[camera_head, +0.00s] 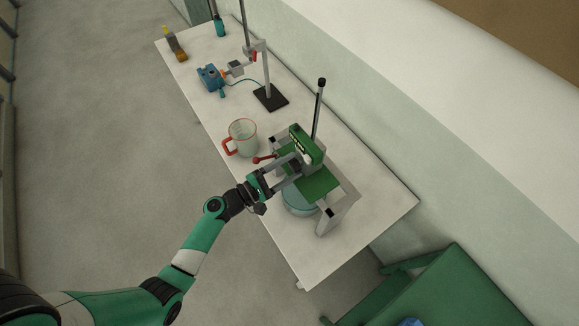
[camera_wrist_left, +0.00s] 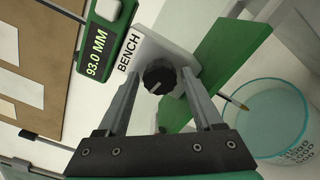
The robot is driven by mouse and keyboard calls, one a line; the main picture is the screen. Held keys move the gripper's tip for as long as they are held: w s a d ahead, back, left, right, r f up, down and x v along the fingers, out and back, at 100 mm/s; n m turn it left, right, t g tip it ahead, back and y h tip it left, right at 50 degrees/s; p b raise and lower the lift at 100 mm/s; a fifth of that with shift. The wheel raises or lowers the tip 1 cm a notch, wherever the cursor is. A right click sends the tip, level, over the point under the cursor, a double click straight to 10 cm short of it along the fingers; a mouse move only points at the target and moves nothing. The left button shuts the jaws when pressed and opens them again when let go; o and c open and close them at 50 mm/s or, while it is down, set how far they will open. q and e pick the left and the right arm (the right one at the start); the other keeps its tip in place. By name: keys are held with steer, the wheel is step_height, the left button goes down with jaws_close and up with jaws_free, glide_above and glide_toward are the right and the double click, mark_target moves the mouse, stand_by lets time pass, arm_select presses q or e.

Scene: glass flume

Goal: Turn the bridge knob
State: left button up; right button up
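The black bridge knob (camera_wrist_left: 158,77) with a pale pointer line sits on a light plate marked BENCH in the left wrist view. A green display box (camera_wrist_left: 98,45) beside it reads 93.0 MM. My left gripper (camera_wrist_left: 162,84) is open, with its fingers on either side of the knob and apparently not pressing on it. In the head view my left gripper (camera_head: 284,174) reaches the green bridge unit (camera_head: 306,145), which stands on a grey frame (camera_head: 343,208); the gripper hides the knob there. My right gripper is not in view.
A blue-green water container (camera_head: 300,202) stands under the bridge; it also shows in the left wrist view (camera_wrist_left: 262,118). A measuring jug with a red handle (camera_head: 242,137) and a clamp stand (camera_head: 270,97) are farther along the white bench (camera_head: 378,205). A green table (camera_head: 450,290) is at lower right.

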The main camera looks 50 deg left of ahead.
arm_select(q)
jaws_close()
steer(key=shift+f+b, duration=0.15)
steer(key=shift+b, duration=0.15)
steer(key=m+b, duration=0.3)
steer(key=m, duration=0.1)
steer(key=shift+f, duration=0.1)
steer(key=shift+m, duration=0.3)
steer(key=shift+r, duration=0.25)
steer(key=shift+o, duration=1.2)
jaws_free()
steer(key=shift+s, duration=0.1)
